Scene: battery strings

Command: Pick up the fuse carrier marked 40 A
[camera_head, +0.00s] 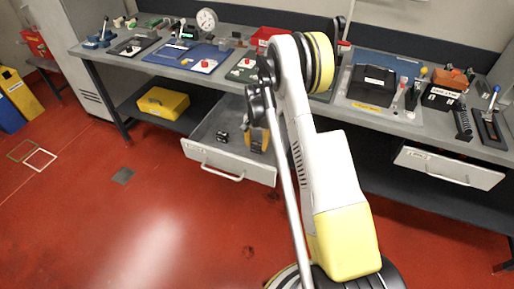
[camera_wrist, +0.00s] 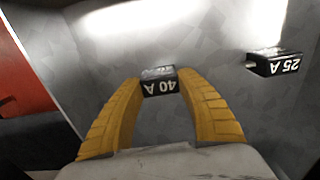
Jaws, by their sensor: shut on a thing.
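The fuse carrier marked 40 A (camera_wrist: 159,82) is a small black block with white lettering, upside down in the wrist view. My gripper (camera_wrist: 159,88) has yellow fingers closed on it, one on each side. Whether the carrier touches the drawer floor or is just above it, I cannot tell. In the head view my gripper (camera_head: 257,141) is inside the open grey drawer (camera_head: 229,168), towards its right side, and the 40 A carrier is hidden there. A second black carrier, marked 25 A (camera_wrist: 275,64), lies apart to the right in the wrist view.
Small black pieces (camera_head: 222,137) lie in the drawer left of my gripper. The workbench (camera_head: 230,77) above holds tools, trays and a gauge (camera_head: 207,19). A yellow box (camera_head: 163,103) sits on the lower shelf. Another drawer (camera_head: 449,168) is at the right.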

